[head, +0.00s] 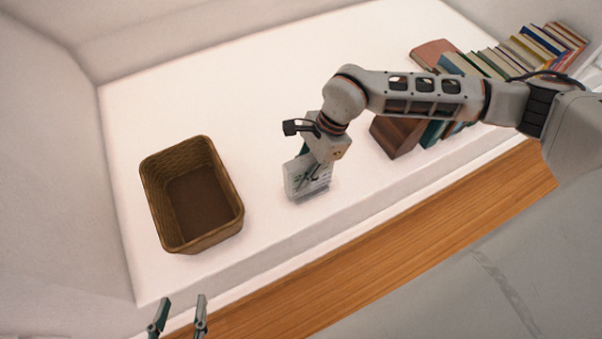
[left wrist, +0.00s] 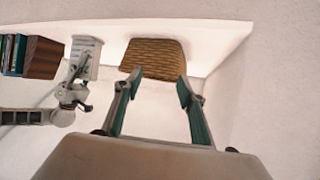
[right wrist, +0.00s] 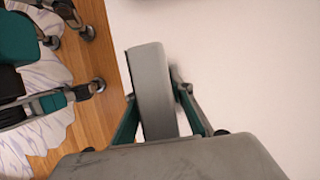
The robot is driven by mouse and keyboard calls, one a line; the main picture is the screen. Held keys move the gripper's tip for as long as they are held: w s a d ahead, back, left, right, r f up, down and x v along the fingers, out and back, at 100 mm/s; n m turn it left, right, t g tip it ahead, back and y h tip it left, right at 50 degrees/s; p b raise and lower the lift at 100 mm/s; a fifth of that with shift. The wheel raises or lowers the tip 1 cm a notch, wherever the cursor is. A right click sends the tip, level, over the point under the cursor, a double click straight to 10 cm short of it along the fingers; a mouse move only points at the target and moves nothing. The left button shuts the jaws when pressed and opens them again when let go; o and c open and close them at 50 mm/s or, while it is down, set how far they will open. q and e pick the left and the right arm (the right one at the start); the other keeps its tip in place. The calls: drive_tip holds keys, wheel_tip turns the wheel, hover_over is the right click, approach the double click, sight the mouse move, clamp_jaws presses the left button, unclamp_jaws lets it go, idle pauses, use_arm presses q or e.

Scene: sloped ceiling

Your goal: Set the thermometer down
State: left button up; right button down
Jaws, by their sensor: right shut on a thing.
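The thermometer (head: 309,181) is a light grey, flat box with dark markings on its face. It stands upright over the white ledge (head: 250,90), very close to its surface. I cannot tell if its bottom edge touches. My right gripper (head: 312,165) comes from above and is shut on its upper part. In the right wrist view the thermometer (right wrist: 152,90) shows as a grey slab between the fingers. It also shows in the left wrist view (left wrist: 87,50). My left gripper (head: 180,312) is open and empty in front of the ledge; its spread fingers show in the left wrist view (left wrist: 158,90).
A brown wicker basket (head: 222,222), empty, stands left of the thermometer. A dark wooden block (head: 395,136) and a row of several books (head: 500,62) stand to the right. The ledge is bare behind the thermometer. Its front edge with a wood strip (head: 400,235) is near.

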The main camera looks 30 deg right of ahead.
use_arm(q)
drive_tip(key=shift+f, duration=0.1)
use_arm(e)
drive_tip(key=c, duration=1.8)
unclamp_jaws()
drive_tip(key=shift+f, duration=0.1)
use_arm(q)
drive_tip(key=shift+s+a+f, duration=0.1)
drive_tip(key=shift+s+f, duration=0.1)
drive_tip(key=shift+f, duration=0.05)
use_arm(e)
drive_tip(key=shift+o, duration=0.2)
